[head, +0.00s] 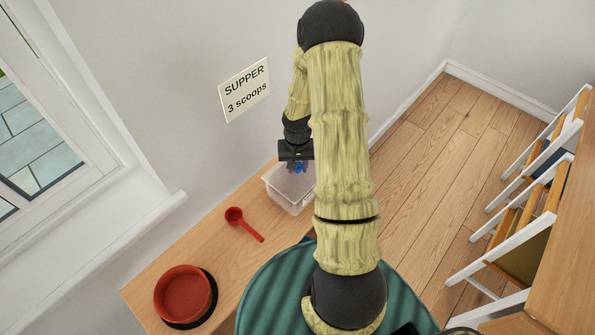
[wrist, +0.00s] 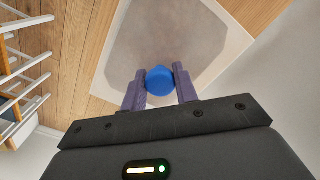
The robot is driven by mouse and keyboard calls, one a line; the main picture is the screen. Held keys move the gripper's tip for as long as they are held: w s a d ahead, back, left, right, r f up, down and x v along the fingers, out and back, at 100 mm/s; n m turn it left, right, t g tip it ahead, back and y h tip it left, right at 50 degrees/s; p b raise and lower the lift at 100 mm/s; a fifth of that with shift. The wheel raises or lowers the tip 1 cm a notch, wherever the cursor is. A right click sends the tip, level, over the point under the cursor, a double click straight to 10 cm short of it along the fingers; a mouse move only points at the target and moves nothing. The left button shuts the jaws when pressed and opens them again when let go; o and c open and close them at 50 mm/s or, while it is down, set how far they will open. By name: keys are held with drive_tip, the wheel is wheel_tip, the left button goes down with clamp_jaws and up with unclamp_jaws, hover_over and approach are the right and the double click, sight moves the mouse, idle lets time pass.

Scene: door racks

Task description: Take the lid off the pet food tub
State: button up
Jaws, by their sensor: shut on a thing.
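The pet food tub (head: 287,194) is a clear, pale box standing at the far end of the wooden counter. My gripper (head: 297,164) is above it, pointing down, partly hidden behind my arm. In the wrist view my gripper's two purple fingers (wrist: 159,74) are shut on a round blue knob (wrist: 160,84). Beneath the knob is a pale, see-through square lid (wrist: 205,45) with a greyish middle. I cannot tell whether the lid rests on the tub's rim or is slightly raised. My arm hides the tub's right side in the head view.
A red scoop (head: 238,220) lies on the counter (head: 215,258) near the tub. A red bowl (head: 183,291) sits at the counter's near end. A sign reading "SUPPER 3 scoops" (head: 245,90) hangs on the wall. White-framed racks (head: 520,195) stand right, beyond open floor.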

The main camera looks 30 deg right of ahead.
wheel_tip(320, 180, up, 10)
drive_tip(key=shift+b, duration=1.1)
